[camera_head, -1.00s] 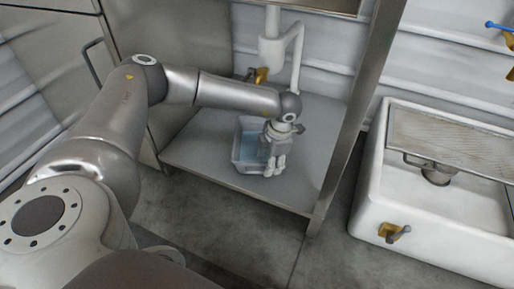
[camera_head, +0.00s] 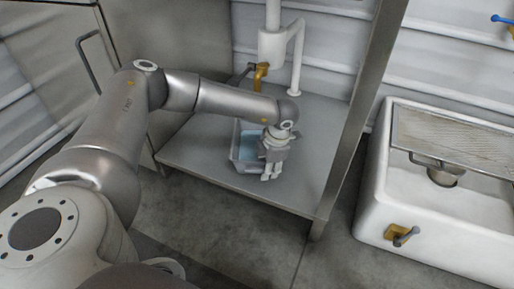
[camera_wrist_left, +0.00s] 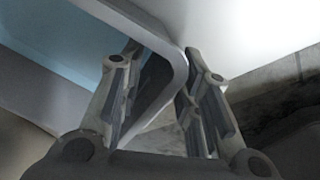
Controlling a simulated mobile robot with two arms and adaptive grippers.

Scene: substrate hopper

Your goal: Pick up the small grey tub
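The small grey tub (camera_head: 238,163) stands on the grey shelf and holds blue liquid. In the left wrist view its pale wall (camera_wrist_left: 150,30) and rounded corner show close up, with the blue liquid at upper left. My left gripper (camera_head: 271,178) points down at the tub's right side and hides part of it. In the wrist view the two fingers (camera_wrist_left: 163,75) are apart, with the tub's corner between them. I cannot tell whether both fingers touch the wall. My right gripper is not in view.
The tub's shelf (camera_head: 205,155) has free room to the right, bounded by a metal post (camera_head: 352,130). A white pipe with a brass tap (camera_head: 261,76) is behind the tub. A white sink (camera_head: 425,235) stands at right, across grey floor.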

